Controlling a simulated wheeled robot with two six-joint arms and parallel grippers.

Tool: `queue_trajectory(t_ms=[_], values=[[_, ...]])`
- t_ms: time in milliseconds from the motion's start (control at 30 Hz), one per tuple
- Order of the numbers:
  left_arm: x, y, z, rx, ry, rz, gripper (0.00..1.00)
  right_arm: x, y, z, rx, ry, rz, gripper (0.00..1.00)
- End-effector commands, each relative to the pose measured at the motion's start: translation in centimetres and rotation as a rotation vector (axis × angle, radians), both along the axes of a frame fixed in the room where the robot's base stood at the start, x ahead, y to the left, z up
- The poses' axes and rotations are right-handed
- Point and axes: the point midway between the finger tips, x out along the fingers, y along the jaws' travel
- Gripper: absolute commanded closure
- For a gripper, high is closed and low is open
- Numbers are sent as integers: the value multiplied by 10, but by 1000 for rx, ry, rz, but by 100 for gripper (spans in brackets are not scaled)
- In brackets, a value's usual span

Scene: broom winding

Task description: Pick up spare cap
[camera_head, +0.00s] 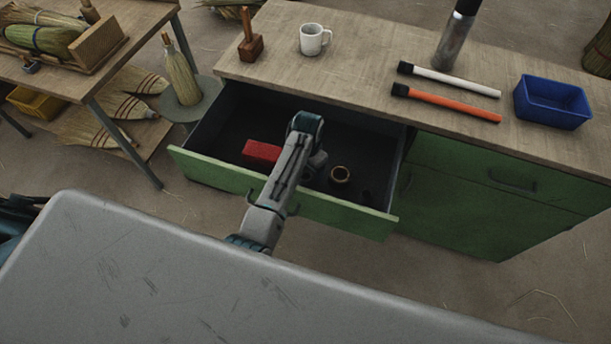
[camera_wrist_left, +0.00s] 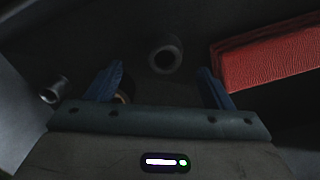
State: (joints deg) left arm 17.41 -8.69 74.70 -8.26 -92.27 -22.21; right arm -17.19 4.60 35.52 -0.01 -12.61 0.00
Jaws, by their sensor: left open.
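My left gripper (camera_head: 316,165) is inside the open drawer (camera_head: 290,205) of the green cabinet, largely hidden by its own arm in the head view. In the left wrist view its fingers (camera_wrist_left: 161,72) are apart with nothing between them. A dark, hollow, round piece (camera_wrist_left: 165,53), which looks like a cap, lies on the drawer floor just beyond the fingertips, roughly centred between them. In the head view the arm seems to hide it. A smaller grey cylinder (camera_wrist_left: 53,90) lies off to the left of the fingers. My right gripper is not in view.
A red box (camera_head: 262,152) and a tan ring (camera_head: 340,174) lie in the drawer either side of my arm. The red box (camera_wrist_left: 265,55) is near the right finger. The benchtop holds a mug (camera_head: 312,40), white and orange tubes and a blue bin (camera_head: 552,103).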

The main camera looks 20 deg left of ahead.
Motion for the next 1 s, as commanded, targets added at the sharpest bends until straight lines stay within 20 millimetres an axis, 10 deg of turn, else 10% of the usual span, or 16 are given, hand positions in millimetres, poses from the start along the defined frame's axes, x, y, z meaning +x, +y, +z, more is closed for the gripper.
queue_trajectory(t_ms=[867,1000], values=[[4,5,-57,0,0,1,25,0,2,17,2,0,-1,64],[4,5,-57,0,0,1,53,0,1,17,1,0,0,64]])
